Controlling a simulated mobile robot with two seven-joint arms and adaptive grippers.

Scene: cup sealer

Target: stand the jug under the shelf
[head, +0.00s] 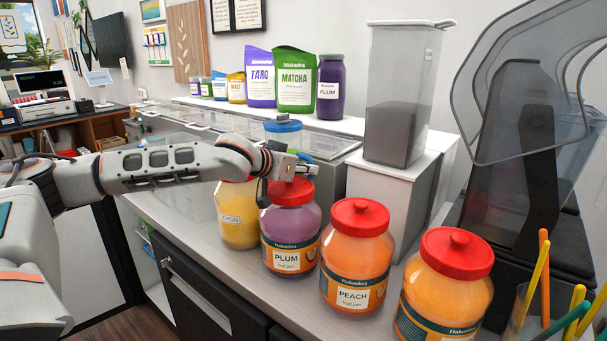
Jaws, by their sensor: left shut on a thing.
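Several big round jars with red lids stand in a row on the counter; any of them may be the jug, as none is named so. The purple one labelled PLUM (284,238) is under my left gripper (287,182). This gripper points down and seems shut on its red lid, with a dark finger at the lid's left side. The orange PEACH jar (357,258) and another orange jar (446,292) stand to the right. My right gripper is not in view.
The white raised shelf (227,104) behind holds several pouches and a dark PLUM bottle (330,88). A tall clear container (398,90) stands on a white block (383,190). A blue-lidded container (284,128) is behind my gripper. Coloured straws (540,275) are at the right.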

